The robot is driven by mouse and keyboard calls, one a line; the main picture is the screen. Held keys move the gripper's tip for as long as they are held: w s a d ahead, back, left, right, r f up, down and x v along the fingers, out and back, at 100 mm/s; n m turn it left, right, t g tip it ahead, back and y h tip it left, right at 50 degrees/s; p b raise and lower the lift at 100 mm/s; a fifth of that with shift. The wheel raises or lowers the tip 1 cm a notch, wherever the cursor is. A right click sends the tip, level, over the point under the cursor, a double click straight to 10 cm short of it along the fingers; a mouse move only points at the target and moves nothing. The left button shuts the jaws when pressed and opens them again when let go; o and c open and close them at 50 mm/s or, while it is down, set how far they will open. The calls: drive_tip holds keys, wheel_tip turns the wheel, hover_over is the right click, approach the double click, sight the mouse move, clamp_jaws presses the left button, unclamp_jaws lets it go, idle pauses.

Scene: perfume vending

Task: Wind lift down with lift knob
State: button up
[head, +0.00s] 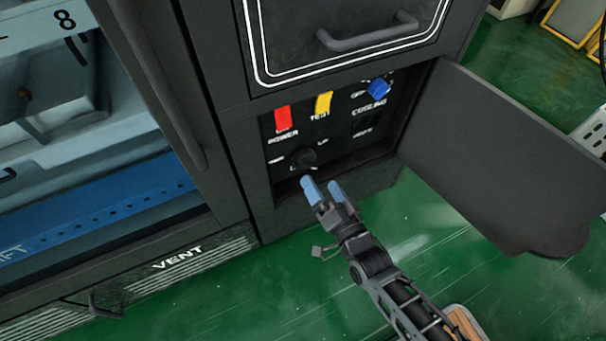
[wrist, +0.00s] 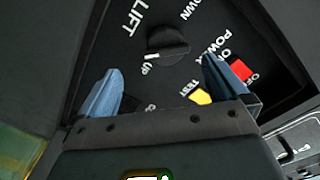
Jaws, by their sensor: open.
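The lift knob (head: 304,158) is a round black dial low on the recessed control panel, below the red switch. In the wrist view the lift knob (wrist: 168,44) has a raised grip bar, and its white mark points toward the word UP. My gripper (head: 322,187) is open and empty just in front of the panel, slightly below and right of the knob. In the wrist view my gripper (wrist: 163,72) has its two blue fingertips spread to either side of the knob, with no contact visible. The blue lift (head: 110,212) sits low inside the cabinet at left.
A red power switch (head: 282,119), a yellow test switch (head: 322,104) and a blue cooling knob (head: 378,89) share the panel. The panel's dark door (head: 500,160) stands open to the right. A drawer handle (head: 367,33) juts out above. Green floor (head: 430,215) is clear below.

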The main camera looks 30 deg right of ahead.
sight(307, 167)
drive_tip(key=shift+w+a+r+b, duration=0.1)
drive_tip(key=shift+w+b, duration=0.2)
drive_tip(key=shift+w, duration=1)
drive_tip(key=shift+w+a+f+b, duration=0.15)
drive_tip(key=shift+w+b, duration=0.15)
drive_tip(key=shift+w, duration=0.95)
drive_tip(key=shift+w+a+r+b, duration=0.15)
drive_tip(key=shift+w+b, duration=0.15)
drive_tip(key=shift+w, duration=1)
drive_tip(key=c, duration=1)
